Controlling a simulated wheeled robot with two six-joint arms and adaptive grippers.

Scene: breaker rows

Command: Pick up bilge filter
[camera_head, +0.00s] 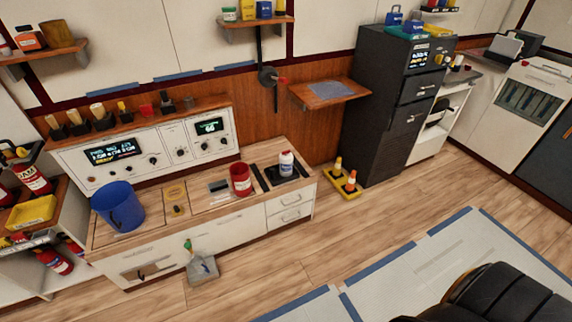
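I cannot tell which thing, if any, is the bilge filter; no readable label marks it. On the wooden counter (215,204) stand a blue bucket-like container (119,206), a red can (241,180) and a white bottle (286,165) with a blue cap on a dark tray. A small yellow item (175,197) lies between the bucket and the can. Neither of my grippers is in view.
A white control panel (150,150) backs the counter. Yellow-orange cones (345,178) stand beside a dark drawer cabinet (385,120). A grey dustpan-like item (203,268) is at the counter's front. A black ribbed object (510,295) fills the lower right. The wooden floor (390,210) between is clear.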

